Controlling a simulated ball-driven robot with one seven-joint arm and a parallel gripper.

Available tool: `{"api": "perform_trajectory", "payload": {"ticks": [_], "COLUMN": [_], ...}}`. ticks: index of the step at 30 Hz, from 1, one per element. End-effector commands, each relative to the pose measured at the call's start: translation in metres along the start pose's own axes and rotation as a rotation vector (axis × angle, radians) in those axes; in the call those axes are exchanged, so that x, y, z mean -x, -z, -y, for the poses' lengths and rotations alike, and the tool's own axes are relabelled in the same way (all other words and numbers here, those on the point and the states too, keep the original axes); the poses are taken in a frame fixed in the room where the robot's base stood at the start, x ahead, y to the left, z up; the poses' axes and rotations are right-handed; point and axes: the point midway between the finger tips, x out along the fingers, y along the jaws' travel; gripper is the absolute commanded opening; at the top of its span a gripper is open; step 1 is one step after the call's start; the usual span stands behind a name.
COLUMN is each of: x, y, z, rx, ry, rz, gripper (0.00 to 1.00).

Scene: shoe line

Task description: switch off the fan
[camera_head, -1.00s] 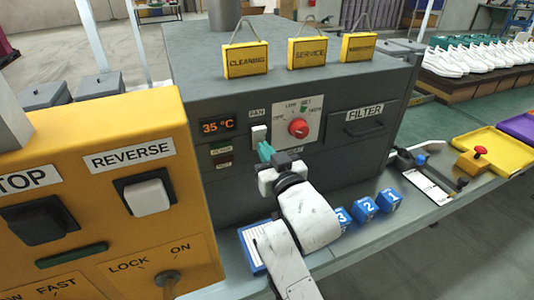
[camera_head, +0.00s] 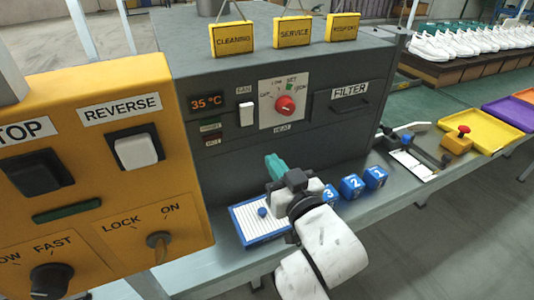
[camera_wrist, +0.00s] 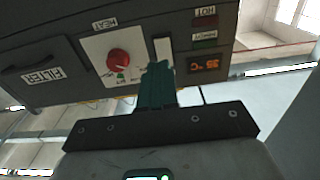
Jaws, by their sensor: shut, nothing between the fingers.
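The fan switch (camera_head: 247,111) is a white rocker under a "FAN" label on the dark grey machine's front. It lies left of the red heat knob (camera_head: 285,106). Which way the rocker is tipped is too small to tell. My gripper (camera_head: 274,165), with teal fingers, is shut and empty, below the switch and apart from it in the head view. In the wrist view, my gripper (camera_wrist: 157,72) points toward the panel, and its fingertips overlap the lower part of the white fan switch (camera_wrist: 163,50).
A yellow panel (camera_head: 100,190) with STOP and REVERSE switches stands close at the left. Below the machine are a blue-edged tray (camera_head: 243,226) and blue numbered blocks (camera_head: 351,187). A FILTER drawer (camera_head: 349,105) is right of the knob. Yellow signs (camera_head: 293,32) stand on top.

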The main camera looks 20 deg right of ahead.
Motion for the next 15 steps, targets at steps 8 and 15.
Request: {"api": "perform_trajectory", "payload": {"ticks": [8, 15], "x": [0.02, 0.021], "y": [-0.003, -0.003], "z": [0.0, 0.0], "rx": [0.0, 0.0], "ry": [0.0, 0.0], "rz": [0.0, 0.0], "gripper": [0.0, 0.0]}}
